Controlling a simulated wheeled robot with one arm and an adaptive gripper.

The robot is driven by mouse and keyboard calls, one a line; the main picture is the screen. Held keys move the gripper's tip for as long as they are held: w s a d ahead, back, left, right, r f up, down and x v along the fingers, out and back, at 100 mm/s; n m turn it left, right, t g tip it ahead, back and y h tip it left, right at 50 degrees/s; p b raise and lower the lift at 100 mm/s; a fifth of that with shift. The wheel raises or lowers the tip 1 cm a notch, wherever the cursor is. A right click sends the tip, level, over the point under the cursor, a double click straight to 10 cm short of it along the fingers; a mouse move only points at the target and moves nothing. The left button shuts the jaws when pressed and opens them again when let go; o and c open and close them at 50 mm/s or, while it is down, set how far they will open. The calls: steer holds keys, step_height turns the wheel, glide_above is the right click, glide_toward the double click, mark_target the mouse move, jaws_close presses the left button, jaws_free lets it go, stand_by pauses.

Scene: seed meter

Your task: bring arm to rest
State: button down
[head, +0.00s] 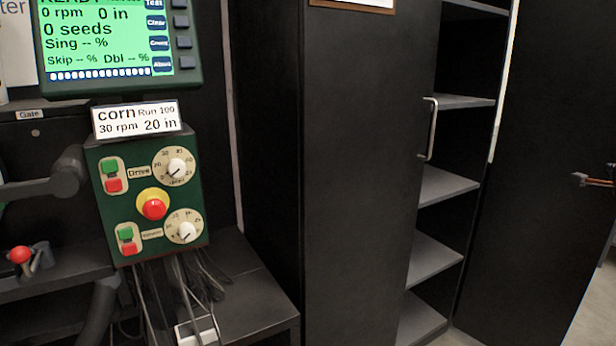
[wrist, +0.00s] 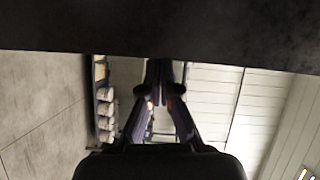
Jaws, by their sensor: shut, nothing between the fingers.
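My gripper (wrist: 159,70) shows in the wrist view, with its two fingers brought together at the tips and nothing between them. A dark surface crosses the top of that view, beyond the fingertips. I cannot tell what that surface belongs to. I cannot make out the gripper in the head view.
A green control box (head: 201,210) with knobs and buttons stands at left in the head view, below a lit display (head: 105,40) and a "corn" card (head: 137,118). Cables hang beneath it. A dark cabinet (head: 360,150) stands open at right, its shelves (head: 447,187) bare.

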steer(key=w+a+r+n+y+p, duration=0.2)
steer(key=a+n+y, duration=0.1)
steer(key=a, duration=0.5)
steer(key=w+a+r+n+t+y+p, duration=0.1)
steer(key=w+a+r+n+y+p, duration=0.1)
steer(key=a, duration=0.6)
steer(key=w+a+r+n+y+p, duration=0.2)
steer(key=a+n+y, duration=0.1)
steer(key=a, duration=0.5)
steer(key=s+a+f+n+g+y+p, duration=0.1)
steer(key=s+a+n+g+y+p, duration=0.25)
steer(key=a, duration=0.85)
steer(key=s+a+f+n+g+y+p, duration=0.1)
steer(key=s+a+n+g+y+p, duration=0.3)
steer(key=a, duration=0.8)
steer(key=s+a+f+n+g+h+p, duration=0.1)
steer(key=s+a+f+n+g+p, duration=0.2)
steer(key=s, duration=0.6)
steer(key=s+a+f+n+g+h+p, duration=0.1)
steer(key=s+a+f+n+h+p, duration=0.15)
steer(key=s+a, duration=0.45)
steer(key=s+d+n+g+h+p, duration=0.1)
steer(key=s+d+g+p, duration=0.2)
steer(key=s, duration=0.8)
steer(key=s+d+f+n+g+h+p, duration=0.1)
steer(key=s+d+g+p, duration=0.2)
steer(key=s, duration=0.9)
steer(key=shift+f+p, duration=0.3)
steer(key=shift+p, duration=0.1)
